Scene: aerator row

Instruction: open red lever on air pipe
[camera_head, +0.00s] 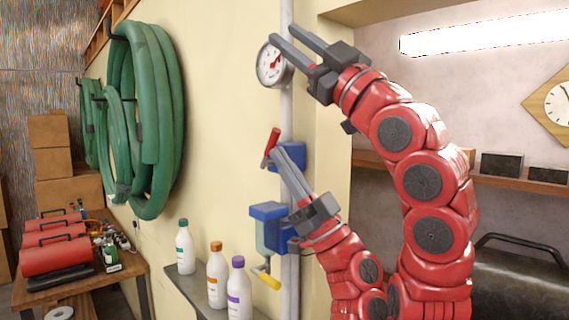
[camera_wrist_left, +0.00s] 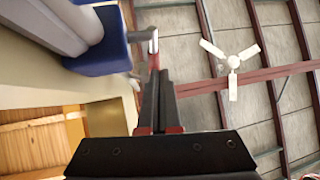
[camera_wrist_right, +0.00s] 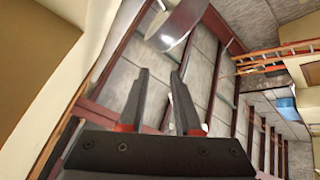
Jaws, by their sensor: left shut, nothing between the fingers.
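The red lever (camera_head: 271,146) stands tilted, close to upright, beside a blue valve body (camera_head: 291,154) on the grey vertical air pipe (camera_head: 287,108). My left gripper (camera_head: 276,151) is shut and empty, its fingertips at the lever's right side; I cannot tell whether they touch it. In the left wrist view its closed fingers (camera_wrist_left: 159,72) point towards a short metal stem beside a blue block (camera_wrist_left: 102,45). My right gripper (camera_head: 281,32) is open and empty, high up near the round pressure gauge (camera_head: 271,65). The right wrist view shows a gap between its fingers (camera_wrist_right: 163,72).
Below sits a blue-topped filter unit (camera_head: 268,212) with a yellow handle (camera_head: 267,279). Several bottles (camera_head: 217,277) stand on a ledge at lower left. Green hoses (camera_head: 150,110) hang on the wall. A shelf (camera_head: 515,184) is behind my right arm.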

